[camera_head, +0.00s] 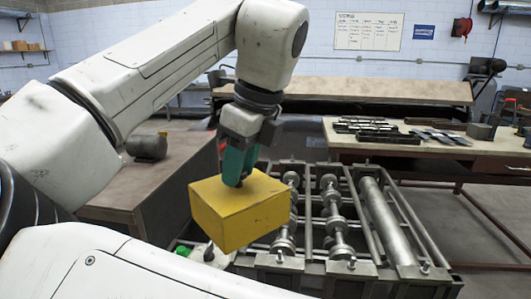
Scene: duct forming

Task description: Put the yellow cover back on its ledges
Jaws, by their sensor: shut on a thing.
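The yellow cover (240,208) is a box-shaped piece seen in the middle of the head view. My gripper (236,178) is above it, with green fingers pointing down, shut on the top of the cover. The cover hangs slightly tilted at the left end of the roller machine (340,215). It hides part of that end, and I cannot make out the ledges. I cannot tell whether the cover touches the machine.
A workbench (480,150) with metal parts and tools stands behind on the right. A brown table (130,185) with a grey motor-like cylinder (148,146) stands on the left. A green button (183,250) shows below the cover. Floor is open at far right.

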